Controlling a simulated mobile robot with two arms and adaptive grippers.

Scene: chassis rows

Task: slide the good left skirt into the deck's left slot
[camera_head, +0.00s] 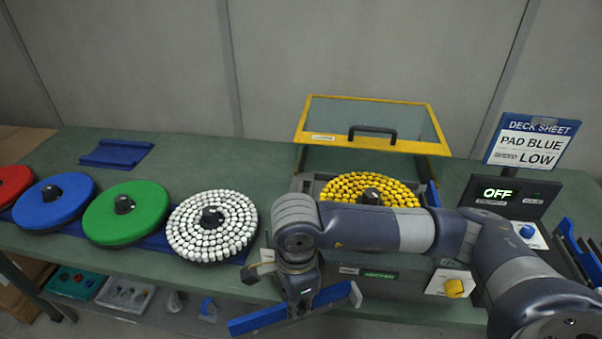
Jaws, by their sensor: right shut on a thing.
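My right gripper (300,301) hangs in front of the bench's front edge, its arm coming in from the right. It is shut on a long blue skirt (258,320), which sticks out on both sides of the fingers and tilts up to the right. The gripper hides the skirt's middle. The deck (375,282) is a grey housing on the bench behind my arm, with a yellow-framed clear lid (372,122) raised. A yellow bristle disc (370,187) sits in it. My arm covers much of the deck's front, and I cannot make out the left slot. My left gripper is out of view.
Red (12,181), blue (55,200), green (125,212) and white (211,226) discs line the bench's left. A blue piece (116,153) lies behind them. At right stand a sign (534,142), an OFF display (497,194) and blue strips (580,250).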

